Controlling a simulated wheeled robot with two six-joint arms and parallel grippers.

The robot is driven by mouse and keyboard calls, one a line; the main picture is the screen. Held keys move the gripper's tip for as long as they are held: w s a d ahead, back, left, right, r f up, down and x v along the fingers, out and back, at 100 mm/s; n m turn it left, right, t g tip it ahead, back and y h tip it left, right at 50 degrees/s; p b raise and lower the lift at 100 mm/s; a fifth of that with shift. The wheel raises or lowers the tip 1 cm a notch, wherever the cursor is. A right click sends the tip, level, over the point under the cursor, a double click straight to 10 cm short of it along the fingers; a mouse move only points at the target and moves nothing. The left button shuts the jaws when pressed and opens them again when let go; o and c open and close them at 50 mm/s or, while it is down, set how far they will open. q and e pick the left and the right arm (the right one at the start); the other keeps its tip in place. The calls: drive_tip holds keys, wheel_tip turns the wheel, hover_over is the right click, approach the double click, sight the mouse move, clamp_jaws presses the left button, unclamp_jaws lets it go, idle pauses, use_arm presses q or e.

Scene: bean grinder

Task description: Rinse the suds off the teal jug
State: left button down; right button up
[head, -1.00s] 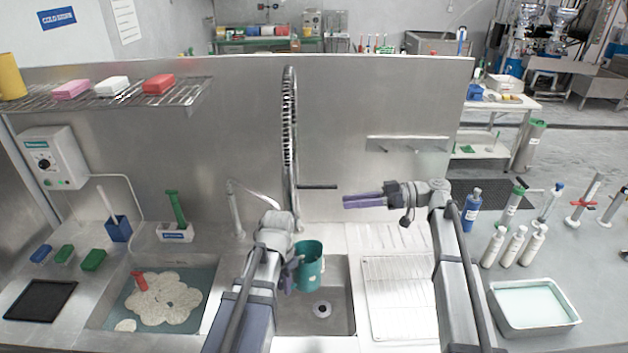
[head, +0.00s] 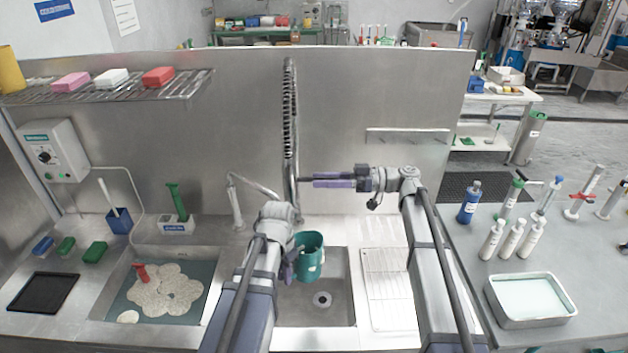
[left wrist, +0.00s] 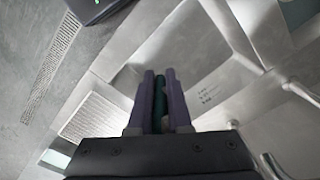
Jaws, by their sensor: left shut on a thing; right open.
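The teal jug (head: 312,262) is over the right sink basin (head: 340,300), with small pale spots on its side. My left gripper (head: 291,268) is shut on the jug at its left side; the arm hides part of the grip. In the left wrist view a dark teal strip shows between the purple fingers (left wrist: 160,100). My right gripper (head: 316,181) is open. Its purple fingers point left at the dark lever (head: 306,178) of the tall spring tap (head: 290,140) and overlap its end in the picture; I cannot tell whether they touch.
A left basin (head: 205,290) holds foamy water with a red-handled item. A smaller tap (head: 236,205) stands between the basins. A ribbed drainboard (head: 385,290) lies right of the sink. Bottles (head: 492,240) and a tray of pale liquid (head: 490,290) stand further right.

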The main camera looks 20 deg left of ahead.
drive_tip(key=shift+x, duration=1.3)
clamp_jaws()
idle(0.5)
